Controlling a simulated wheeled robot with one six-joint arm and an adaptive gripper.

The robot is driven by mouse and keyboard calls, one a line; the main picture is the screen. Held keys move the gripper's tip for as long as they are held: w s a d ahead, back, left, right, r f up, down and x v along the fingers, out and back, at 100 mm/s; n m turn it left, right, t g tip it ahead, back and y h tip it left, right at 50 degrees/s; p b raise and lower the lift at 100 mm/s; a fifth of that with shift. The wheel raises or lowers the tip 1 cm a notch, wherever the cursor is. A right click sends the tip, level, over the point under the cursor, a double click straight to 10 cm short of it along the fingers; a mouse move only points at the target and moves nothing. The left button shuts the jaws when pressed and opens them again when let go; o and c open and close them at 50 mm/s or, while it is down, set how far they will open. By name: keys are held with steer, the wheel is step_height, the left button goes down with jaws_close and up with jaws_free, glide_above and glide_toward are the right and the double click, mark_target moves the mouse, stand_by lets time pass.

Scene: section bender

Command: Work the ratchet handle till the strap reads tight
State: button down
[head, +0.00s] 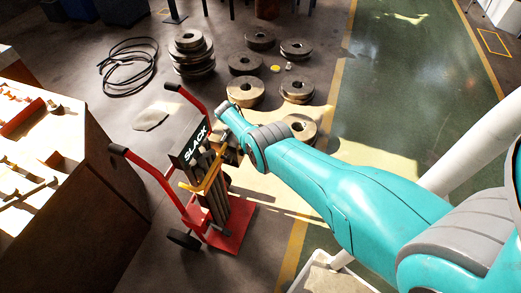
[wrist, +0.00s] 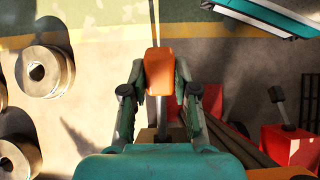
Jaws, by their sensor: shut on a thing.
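A red hand truck (head: 232,230) holds several upright grey bars (head: 216,195), with a dark sign reading SLACK (head: 195,146) above them. A yellow-orange band (head: 206,181) crosses the bars. My gripper (head: 231,154) is at the upper right of the bars, beside the sign; its fingers are hard to make out there. In the wrist view, my gripper (wrist: 160,82) is shut on the orange grip of the ratchet handle (wrist: 158,62), one finger on each side. The handle's lower end is partly hidden by my gripper body.
A workbench (head: 75,170) with tools stands close on the left. Several round steel rolls (head: 246,92) lie on the floor behind the truck, with a coiled cable (head: 128,66) at the back left. The green floor lane (head: 395,95) at the right looks clear.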

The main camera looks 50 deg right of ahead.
stand_by(0.3)
steer(key=c, duration=0.9)
jaws_free()
steer(key=shift+w+r, duration=0.1)
steer(key=v, duration=0.7)
steer(key=shift+r, duration=0.15)
